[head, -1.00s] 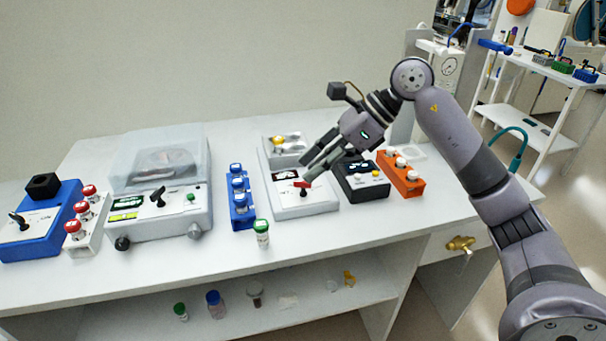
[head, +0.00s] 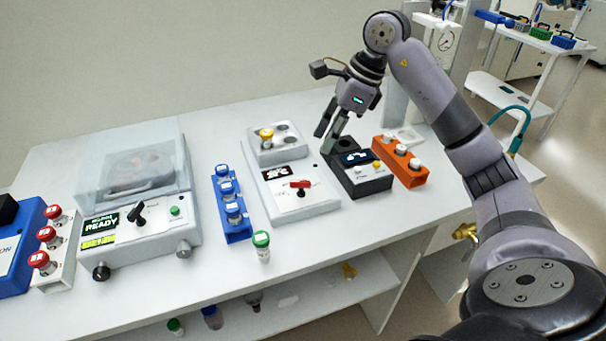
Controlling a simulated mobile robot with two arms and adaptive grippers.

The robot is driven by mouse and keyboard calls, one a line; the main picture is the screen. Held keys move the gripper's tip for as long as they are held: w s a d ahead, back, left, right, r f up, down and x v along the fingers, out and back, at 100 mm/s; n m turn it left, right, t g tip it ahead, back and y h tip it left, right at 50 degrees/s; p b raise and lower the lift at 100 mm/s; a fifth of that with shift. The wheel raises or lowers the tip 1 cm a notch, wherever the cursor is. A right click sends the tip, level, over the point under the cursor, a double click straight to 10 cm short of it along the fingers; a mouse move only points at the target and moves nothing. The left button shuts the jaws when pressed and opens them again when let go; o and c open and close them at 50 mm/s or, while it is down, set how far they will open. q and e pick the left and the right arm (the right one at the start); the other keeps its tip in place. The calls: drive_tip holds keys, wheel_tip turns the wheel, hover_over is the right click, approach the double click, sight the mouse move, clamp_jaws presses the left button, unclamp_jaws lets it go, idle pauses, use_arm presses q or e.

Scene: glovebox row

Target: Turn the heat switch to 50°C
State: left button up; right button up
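A white heating unit (head: 318,204) stands mid-bench, with a block of round wells at its back and a yellow-capped vial (head: 266,134) in one well. On its sloped front is a switch with a red handle (head: 301,184), lying roughly sideways across the dial. A small dark display (head: 276,172) sits to its upper left; its characters are too small to read surely. My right gripper (head: 323,141) is behind and to the right of the switch, above the bench near the black device. Its fingers point down, apart and empty, clear of the switch. My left gripper is out of view.
Right of the unit are a black device (head: 361,182) and an orange rack (head: 400,162) with white-capped vials. Left are a blue rack (head: 236,229), a green-capped vial (head: 262,247) and a clear-lidded machine (head: 145,237). The front bench strip is mostly clear.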

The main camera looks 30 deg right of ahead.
sight(301, 181)
drive_tip(key=p+x, duration=0.1)
drive_tip(key=x, duration=1)
drive_tip(key=shift+w+a+f, duration=0.15)
drive_tip(key=shift+w+f, duration=0.1)
drive_tip(key=shift+w+a+f+p, duration=0.15)
drive_tip(key=shift+f+p, duration=0.15)
drive_tip(key=shift+f, duration=0.2)
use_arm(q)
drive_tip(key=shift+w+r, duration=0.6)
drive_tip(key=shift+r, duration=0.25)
use_arm(e)
clamp_jaws()
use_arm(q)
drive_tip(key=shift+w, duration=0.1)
